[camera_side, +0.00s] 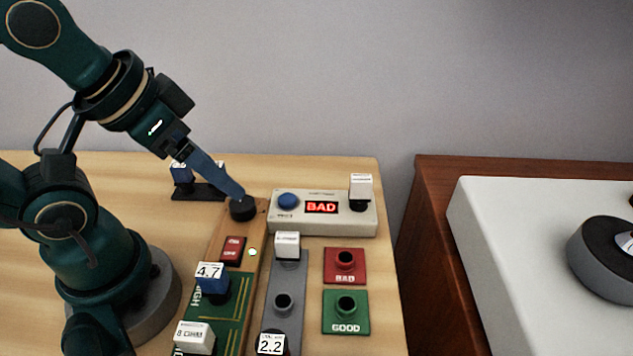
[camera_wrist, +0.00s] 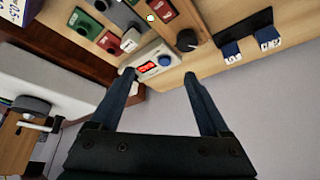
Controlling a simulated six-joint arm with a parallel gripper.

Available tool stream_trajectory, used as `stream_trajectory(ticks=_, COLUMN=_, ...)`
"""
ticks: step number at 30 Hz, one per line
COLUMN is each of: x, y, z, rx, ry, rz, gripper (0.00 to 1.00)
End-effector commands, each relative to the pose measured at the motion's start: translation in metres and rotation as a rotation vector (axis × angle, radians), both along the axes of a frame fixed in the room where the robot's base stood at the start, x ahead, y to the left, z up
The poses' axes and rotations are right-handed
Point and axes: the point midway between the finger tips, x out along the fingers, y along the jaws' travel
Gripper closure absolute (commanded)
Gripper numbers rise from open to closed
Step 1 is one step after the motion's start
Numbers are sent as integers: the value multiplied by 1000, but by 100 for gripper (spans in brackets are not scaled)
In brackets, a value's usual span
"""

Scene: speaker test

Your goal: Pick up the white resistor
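Several white blocks stand in the side view; I cannot tell which is the white resistor. One white block (camera_side: 360,187) stands upright on the right end of the pale tester (camera_side: 276,226). Another white block (camera_side: 287,245) is at the far end of the grey strip (camera_side: 291,277), also in the wrist view (camera_wrist: 130,41). A white block marked 8 OHMS (camera_side: 194,338) is on the green board (camera_side: 237,313). My gripper (camera_wrist: 159,75) is open and empty; in the side view its fingertips (camera_side: 238,194) are near the black knob (camera_side: 242,208).
The tester has a blue button (camera_side: 287,201) and a display (camera_side: 321,207) reading BAD. A red BAD pad (camera_side: 334,274) and green GOOD pad (camera_side: 334,321) lie right of the strip. Blue-and-white blocks (camera_wrist: 231,50) sit on a black rack. A wooden cabinet (camera_side: 432,210) stands right.

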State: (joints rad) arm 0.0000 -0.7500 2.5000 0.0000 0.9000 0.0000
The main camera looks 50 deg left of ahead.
Motion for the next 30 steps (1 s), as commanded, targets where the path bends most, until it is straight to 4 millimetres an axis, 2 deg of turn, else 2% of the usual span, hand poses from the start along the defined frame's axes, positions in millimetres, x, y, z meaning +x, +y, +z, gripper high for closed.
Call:
stream_trajectory(ticks=10, x=0, y=0, z=0, rx=-12, ry=1, rz=22, gripper=20)
stream_trajectory(ticks=13, x=-1, y=1, z=0, rx=-39, ry=5, rz=88, gripper=20)
stream_trajectory(ticks=15, x=3, y=4, z=9, rx=-65, ry=-15, rz=160, gripper=20)
stream_trajectory(ticks=23, x=41, y=12, z=44, rx=-155, ry=-32, rz=449, gripper=20)
stream_trajectory(ticks=30, x=94, y=5, z=57, rx=-199, ry=-13, rz=667, gripper=20)
